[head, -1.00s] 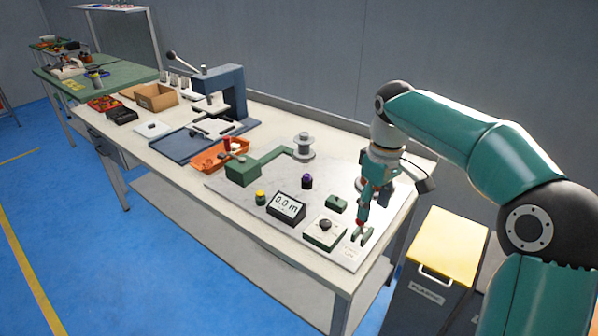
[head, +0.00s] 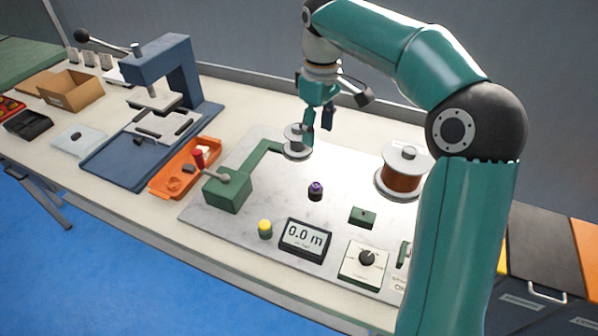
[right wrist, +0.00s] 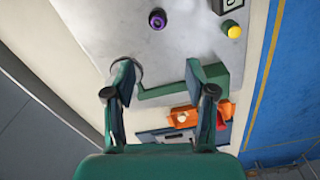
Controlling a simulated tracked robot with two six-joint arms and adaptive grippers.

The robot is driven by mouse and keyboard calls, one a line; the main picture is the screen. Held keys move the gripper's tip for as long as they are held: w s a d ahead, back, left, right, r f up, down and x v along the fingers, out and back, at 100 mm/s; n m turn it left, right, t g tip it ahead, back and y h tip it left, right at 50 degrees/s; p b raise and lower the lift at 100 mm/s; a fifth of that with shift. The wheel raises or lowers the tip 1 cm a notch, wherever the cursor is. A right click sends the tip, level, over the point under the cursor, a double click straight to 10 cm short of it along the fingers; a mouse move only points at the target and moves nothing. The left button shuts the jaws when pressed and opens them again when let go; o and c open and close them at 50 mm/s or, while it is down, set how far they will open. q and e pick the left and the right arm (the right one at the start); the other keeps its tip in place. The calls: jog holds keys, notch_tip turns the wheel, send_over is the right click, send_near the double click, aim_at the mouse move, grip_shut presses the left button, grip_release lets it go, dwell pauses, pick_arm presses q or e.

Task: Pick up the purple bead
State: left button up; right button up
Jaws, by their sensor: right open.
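The purple bead (head: 316,186) sits on a dark post or holder near the middle of the grey plate (head: 345,160). It also shows at the top of the right wrist view (right wrist: 157,19), as a purple ring around a dark centre. My right gripper (head: 317,124) hangs over the back of the plate, beyond the bead and by the small silver spool (head: 297,141). In the right wrist view its two fingers (right wrist: 158,78) are spread apart with nothing between them. The bead lies beyond the fingertips, untouched. My left gripper is out of view.
A green crank unit (head: 228,190) with an arm stands left of the bead. A copper-wound spool (head: 401,172) stands to the right. A yellow button (head: 265,228), a display reading 0.0 m (head: 305,238) and a dial box (head: 363,260) line the front. An orange tray (head: 172,180) lies left.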

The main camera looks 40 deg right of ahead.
jog(key=b, duration=0.2)
send_over(316, 185)
jog(key=f, duration=1.1)
jog(key=shift+w+a, duration=0.2)
jog(key=shift+w, duration=0.1)
jog(key=f, duration=0.4)
jog(key=shift+s+d+f, duration=0.3)
jog(key=shift+s+f, duration=0.05)
jog(key=shift+f, duration=0.55)
jog(key=c, duration=0.8)
